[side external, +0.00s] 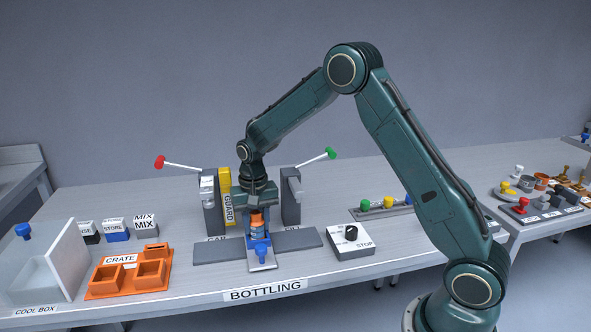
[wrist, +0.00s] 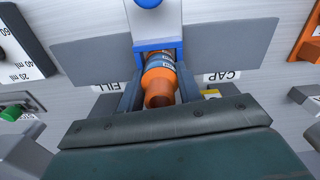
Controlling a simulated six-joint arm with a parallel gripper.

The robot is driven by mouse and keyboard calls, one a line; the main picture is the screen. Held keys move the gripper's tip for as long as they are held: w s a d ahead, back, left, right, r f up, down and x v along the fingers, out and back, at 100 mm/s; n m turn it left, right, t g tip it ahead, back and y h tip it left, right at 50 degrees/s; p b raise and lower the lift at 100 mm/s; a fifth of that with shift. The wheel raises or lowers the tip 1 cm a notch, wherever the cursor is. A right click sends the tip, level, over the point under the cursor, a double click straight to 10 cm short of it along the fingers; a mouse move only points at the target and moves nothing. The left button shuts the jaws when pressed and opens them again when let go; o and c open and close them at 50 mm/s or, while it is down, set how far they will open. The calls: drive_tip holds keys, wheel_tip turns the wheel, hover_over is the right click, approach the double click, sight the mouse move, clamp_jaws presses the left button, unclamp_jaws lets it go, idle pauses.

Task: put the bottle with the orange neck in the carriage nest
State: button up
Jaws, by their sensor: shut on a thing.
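The bottle with the orange neck (wrist: 160,82) is dark-bodied with a pale label and has an open orange mouth. It also shows in the side view (side external: 257,224), upright below my wrist. My gripper (wrist: 158,92) is shut on it, one finger on each side. It also shows in the side view (side external: 258,212). The blue carriage nest (wrist: 158,46) lies at the bottle's base, and it also shows in the side view (side external: 261,248). The base meets or overlaps the nest in both views; I cannot tell whether it is seated. The carriage has a blue knob (wrist: 148,3).
FILL and CAP posts stand close on both sides of my gripper, with a red-knobbed lever (side external: 160,162) and a green-knobbed lever (side external: 330,153). A yellow guard (side external: 225,190) is beside the left post.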

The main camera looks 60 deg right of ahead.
drive_tip(key=o, duration=1)
drive_tip(key=shift+r, duration=6.15)
